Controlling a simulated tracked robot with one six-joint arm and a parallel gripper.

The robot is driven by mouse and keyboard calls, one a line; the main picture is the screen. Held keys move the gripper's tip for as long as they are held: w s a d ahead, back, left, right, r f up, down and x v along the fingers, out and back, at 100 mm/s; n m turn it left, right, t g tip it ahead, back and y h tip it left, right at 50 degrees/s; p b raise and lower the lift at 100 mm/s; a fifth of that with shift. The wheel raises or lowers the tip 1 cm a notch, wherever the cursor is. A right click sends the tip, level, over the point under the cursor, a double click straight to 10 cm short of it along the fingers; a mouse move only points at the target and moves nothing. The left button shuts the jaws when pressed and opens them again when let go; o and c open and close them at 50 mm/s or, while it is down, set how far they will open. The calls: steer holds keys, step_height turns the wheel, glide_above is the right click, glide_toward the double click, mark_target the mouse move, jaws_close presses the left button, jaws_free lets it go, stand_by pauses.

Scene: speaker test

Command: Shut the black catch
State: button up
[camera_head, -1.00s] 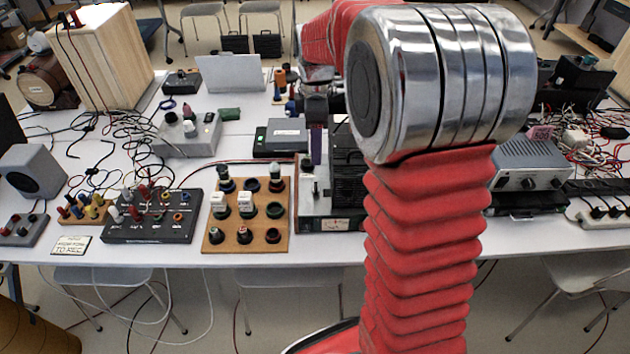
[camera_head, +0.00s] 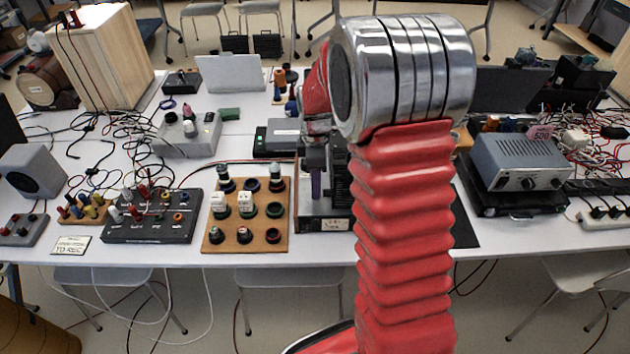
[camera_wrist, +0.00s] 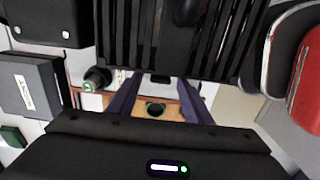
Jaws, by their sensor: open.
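My gripper (camera_wrist: 160,86) is open, its two purple fingers spread and pointing toward the edge of a black ribbed unit (camera_wrist: 170,35). Nothing is clamped between them. A small black piece (camera_wrist: 160,78) shows between the fingertips at that edge; I cannot tell whether it is the black catch or whether it is open.
A wooden board with several knobs (camera_head: 246,241) lies just left of the unit. A black box with coloured plugs (camera_head: 150,233) is farther left. A grey power supply (camera_head: 532,162) stands at right. Loose cables cover both table sides.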

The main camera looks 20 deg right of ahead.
steer(key=shift+c, duration=0.4)
steer(key=shift+a, duration=0.1)
steer(key=c, duration=1)
steer(key=shift+m, duration=0.4)
steer(key=m, duration=0.3)
steer(key=shift+w+m, duration=0.1)
steer(key=shift+m, duration=0.2)
steer(key=m, duration=1.3)
steer(key=shift+m, duration=0.4)
